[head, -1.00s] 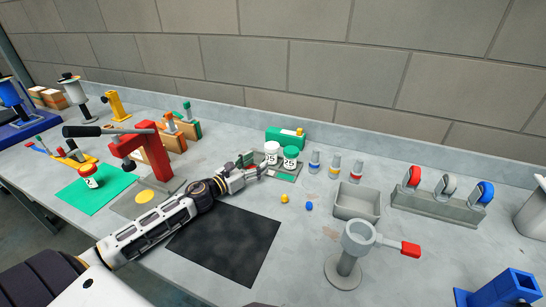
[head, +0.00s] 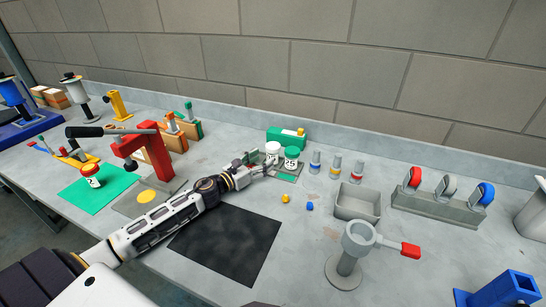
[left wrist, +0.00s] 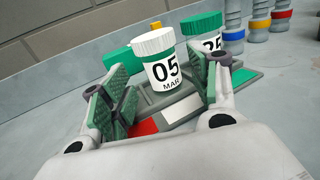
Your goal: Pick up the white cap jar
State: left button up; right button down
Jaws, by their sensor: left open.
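The white cap jar (head: 272,151) stands upright on a grey tray at the back middle of the table. In the left wrist view the white cap jar (left wrist: 161,68) shows a white lid, a green band and a label with "05". My left gripper (head: 262,166) is open in front of it. In the left wrist view its fingers (left wrist: 166,95) are spread, one on each side of the jar's front, and the jar is beyond the fingertips. A green cap jar (head: 291,157) stands close on the right, partly hidden by the right finger in the wrist view. My right gripper is not in view.
A green box (head: 286,137) stands behind the jars. Several small bottles (head: 315,160) are to the right. A grey bin (head: 357,202) and a red press (head: 143,152) stand apart on the table. A black mat (head: 226,243) lies clear in front.

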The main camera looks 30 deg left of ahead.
aim_at(269, 155)
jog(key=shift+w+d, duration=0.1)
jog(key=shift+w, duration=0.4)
pick_arm(q)
jog(key=shift+w+d+r, duration=0.15)
jog(key=shift+w+d, duration=0.05)
jog(key=shift+w, duration=0.35)
jog(key=shift+p+x, duration=0.55)
jog(key=shift+x, duration=0.4)
jog(key=shift+w+d+r, duration=0.1)
jog(key=shift+w+d, duration=0.05)
jog(key=shift+w, duration=0.3)
jog(key=shift+w+d, duration=0.2)
jog(key=shift+w, duration=0.35)
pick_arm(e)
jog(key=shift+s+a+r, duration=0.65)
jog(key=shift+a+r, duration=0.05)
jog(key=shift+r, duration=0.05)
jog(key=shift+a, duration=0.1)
pick_arm(q)
jog(key=c, duration=0.8)
